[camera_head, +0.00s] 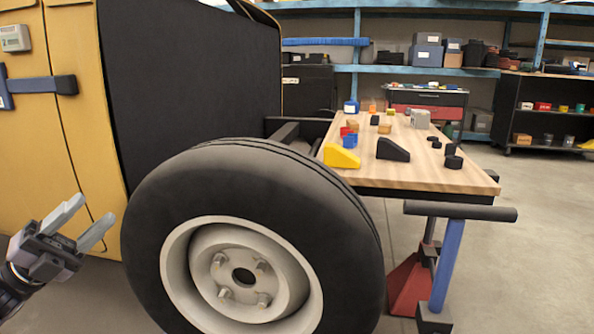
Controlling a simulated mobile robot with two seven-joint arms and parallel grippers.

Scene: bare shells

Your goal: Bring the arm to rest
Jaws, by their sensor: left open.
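My left gripper (82,222) is at the lower left of the head view. Its two grey fingers are spread apart with nothing between them. It points up and to the right, in front of the yellow cabinet-like body (85,110) and left of the large black tyre (150,215). It appears apart from both. My right gripper and arm are not in the view.
A wooden-topped workbench (440,180) stands right of the tyre. It carries a yellow wedge (340,157), a black wedge (392,150) and several small blocks. Blue shelving (400,70) and a dark shelf unit (515,100) stand behind. Floor (545,240) at right is clear.

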